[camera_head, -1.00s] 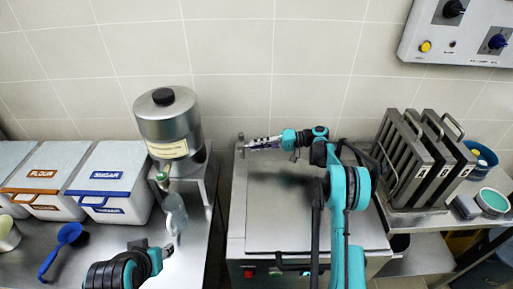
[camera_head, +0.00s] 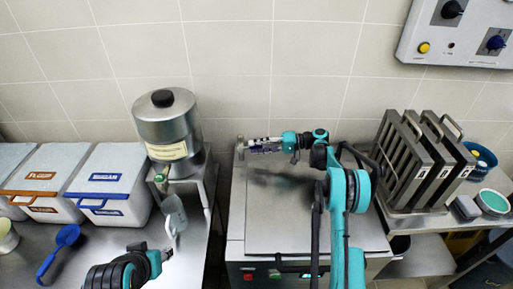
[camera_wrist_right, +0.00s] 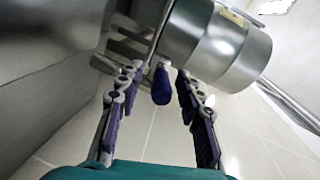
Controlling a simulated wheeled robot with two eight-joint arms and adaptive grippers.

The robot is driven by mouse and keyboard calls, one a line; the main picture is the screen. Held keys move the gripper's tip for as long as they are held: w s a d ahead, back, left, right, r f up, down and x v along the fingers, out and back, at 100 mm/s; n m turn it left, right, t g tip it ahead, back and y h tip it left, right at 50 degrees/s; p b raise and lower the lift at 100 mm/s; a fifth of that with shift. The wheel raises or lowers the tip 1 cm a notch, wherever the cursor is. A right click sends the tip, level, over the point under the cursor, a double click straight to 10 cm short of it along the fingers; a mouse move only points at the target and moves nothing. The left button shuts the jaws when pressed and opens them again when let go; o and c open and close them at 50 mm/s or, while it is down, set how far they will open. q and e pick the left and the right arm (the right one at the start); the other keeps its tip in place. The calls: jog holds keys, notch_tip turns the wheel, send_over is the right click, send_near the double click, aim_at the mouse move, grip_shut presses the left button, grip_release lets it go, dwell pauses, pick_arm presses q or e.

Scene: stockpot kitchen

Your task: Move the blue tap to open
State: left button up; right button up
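The blue tap (camera_wrist_right: 160,84) is a small dark blue handle hanging in front of pipework in the right wrist view. My right gripper (camera_wrist_right: 157,74) is open, with one finger on each side of the tap and a gap visible on both sides. In the head view my right gripper (camera_head: 249,147) points left at a small metal fitting (camera_head: 240,140) at the back left corner of the steel unit; the blue handle cannot be made out there. My left gripper (camera_head: 163,252) is low at the left; its fingers are too small to read.
A steel urn (camera_head: 167,125) with a green tap (camera_head: 160,178) stands left of the unit, a clear jug (camera_head: 173,213) below it. Flour and sugar bins (camera_head: 113,172) and a blue scoop (camera_head: 67,236) are further left. A rack (camera_head: 410,150) stands right. The unit's top (camera_head: 270,205) is clear.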

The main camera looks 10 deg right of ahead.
jog(key=v, duration=1.1)
jog(key=shift+d, duration=0.35)
jog(key=shift+s+r, duration=0.1)
jog(key=s+a+r+m+h, duration=0.2)
jog(key=s+a+r+h, duration=0.6)
jog(key=s+a+r, duration=0.3)
jog(key=s+f+n+t+h, duration=0.1)
jog(key=s+f+t+h, duration=0.1)
jog(key=s, duration=1.1)
jog(key=s+d+f+n+t+h, duration=0.1)
jog(key=s+f+h, duration=0.4)
jog(key=s, duration=0.8)
jog(key=shift+s+f+t+h, duration=0.2)
jog(key=shift+f+t+h, duration=0.1)
jog(key=shift+t+h, duration=0.25)
